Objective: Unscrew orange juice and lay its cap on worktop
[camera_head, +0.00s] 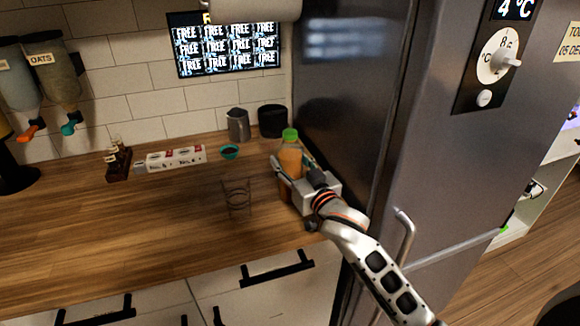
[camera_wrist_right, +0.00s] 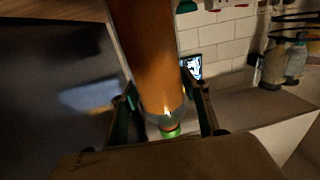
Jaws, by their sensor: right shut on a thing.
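The orange juice bottle (camera_head: 290,156) stands upright at the right end of the worktop (camera_head: 130,228), close to the fridge. Its green cap (camera_head: 290,134) is on the neck. My right gripper (camera_head: 284,174) reaches in from the right and is shut on the bottle's body below the cap. In the right wrist view the bottle (camera_wrist_right: 152,50) passes between the two fingers, and the green cap (camera_wrist_right: 171,131) shows at its end. The gripper hides part of the lower bottle, so I cannot tell whether its base touches the worktop. My left gripper is not in view.
An empty clear glass (camera_head: 237,197) stands left of the bottle. A small teal bowl (camera_head: 230,152), a grey pitcher (camera_head: 238,125), a black container (camera_head: 272,121) and a white carton (camera_head: 176,159) are behind. The fridge (camera_head: 345,100) stands close on the right. The front-left worktop is clear.

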